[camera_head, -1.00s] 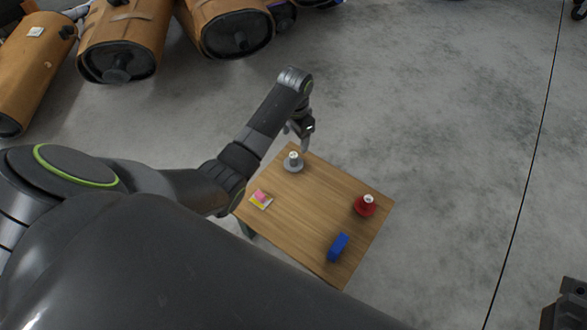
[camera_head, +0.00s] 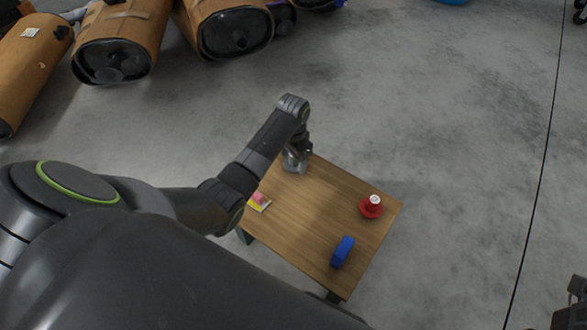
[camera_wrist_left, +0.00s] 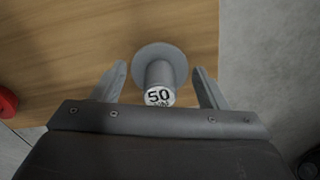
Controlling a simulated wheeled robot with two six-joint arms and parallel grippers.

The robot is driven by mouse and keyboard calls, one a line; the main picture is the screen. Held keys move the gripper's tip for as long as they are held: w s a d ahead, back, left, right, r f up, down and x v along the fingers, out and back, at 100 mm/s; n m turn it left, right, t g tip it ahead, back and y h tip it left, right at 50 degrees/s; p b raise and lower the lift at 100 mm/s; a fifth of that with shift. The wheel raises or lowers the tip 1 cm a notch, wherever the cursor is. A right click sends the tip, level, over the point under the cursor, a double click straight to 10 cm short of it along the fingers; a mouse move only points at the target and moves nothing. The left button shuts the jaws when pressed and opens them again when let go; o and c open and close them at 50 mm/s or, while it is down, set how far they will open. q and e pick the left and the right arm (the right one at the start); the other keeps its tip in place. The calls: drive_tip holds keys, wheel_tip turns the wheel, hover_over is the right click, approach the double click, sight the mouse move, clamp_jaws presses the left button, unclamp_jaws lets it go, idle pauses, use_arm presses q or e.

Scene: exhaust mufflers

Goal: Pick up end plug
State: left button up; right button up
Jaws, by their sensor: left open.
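A grey end plug (camera_wrist_left: 158,60) with a round flange and a stem labelled "50" stands on the wooden table (camera_head: 325,215), near its far corner. In the left wrist view my left gripper (camera_wrist_left: 160,69) is open, with one finger on each side of the stem and a gap on both sides. In the head view my left gripper (camera_head: 298,160) is over the grey plug and mostly hides it. A red end plug (camera_head: 371,207) with a white top stands near the table's right edge. A dark part of my right arm shows at the lower right; its jaws cannot be made out.
A blue block (camera_head: 342,252) lies near the table's front, and a pink and yellow item (camera_head: 259,201) lies by its left edge. Several brown-wrapped mufflers (camera_head: 115,42) lie on the floor at the upper left.

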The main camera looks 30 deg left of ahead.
use_arm(q)
drive_tip(key=shift+f, duration=0.75)
drive_tip(key=shift+r, duration=0.1)
drive_tip(key=c, duration=0.8)
drive_tip(key=shift+o, duration=0.2)
